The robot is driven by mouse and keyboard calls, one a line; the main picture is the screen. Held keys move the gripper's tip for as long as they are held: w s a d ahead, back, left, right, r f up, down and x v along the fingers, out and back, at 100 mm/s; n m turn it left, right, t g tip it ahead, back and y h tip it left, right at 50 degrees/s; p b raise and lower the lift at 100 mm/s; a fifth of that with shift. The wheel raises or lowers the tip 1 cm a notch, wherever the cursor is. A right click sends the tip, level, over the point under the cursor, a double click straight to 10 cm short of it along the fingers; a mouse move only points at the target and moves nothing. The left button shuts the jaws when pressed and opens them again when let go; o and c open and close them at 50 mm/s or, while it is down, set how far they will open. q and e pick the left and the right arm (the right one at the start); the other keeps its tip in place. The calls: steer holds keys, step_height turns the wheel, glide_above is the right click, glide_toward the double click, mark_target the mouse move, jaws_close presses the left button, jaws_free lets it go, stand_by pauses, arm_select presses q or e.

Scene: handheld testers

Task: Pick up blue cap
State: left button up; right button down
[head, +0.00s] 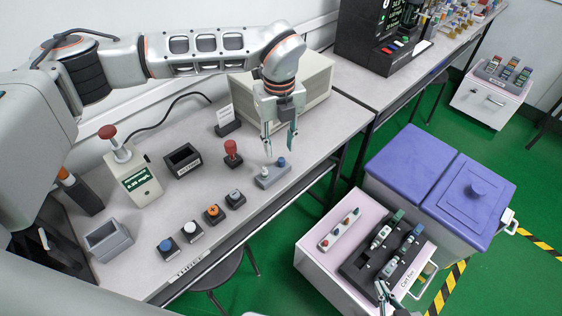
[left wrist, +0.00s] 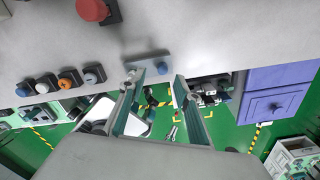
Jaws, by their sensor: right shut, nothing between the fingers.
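The blue cap (head: 282,162) sits at the right end of a small grey block (head: 272,178) near the bench's front edge, beside a pale cap (head: 264,171). My left gripper (head: 279,150) points down above the block, its two fingers apart and empty. In the left wrist view the blue cap (left wrist: 163,68) shows between the left gripper's fingertips (left wrist: 160,76), beyond them; contact is not visible. My right gripper (head: 384,290) shows only partly at the bottom of the head view, by the cart, with its fingers together.
A red-topped post (head: 232,153) stands left of the block. Several buttons, including a blue-topped one (head: 166,244), line the bench front. A beige box (head: 310,85) stands behind the gripper. A pink cart (head: 312,260) with a dark tray stands right of the bench.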

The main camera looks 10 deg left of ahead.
mark_target(281, 159)
arm_select(q)
steer(key=f, duration=0.5)
steer(key=shift+w+d, duration=0.2)
steer(key=c, duration=0.8)
steer(key=shift+r, duration=0.1)
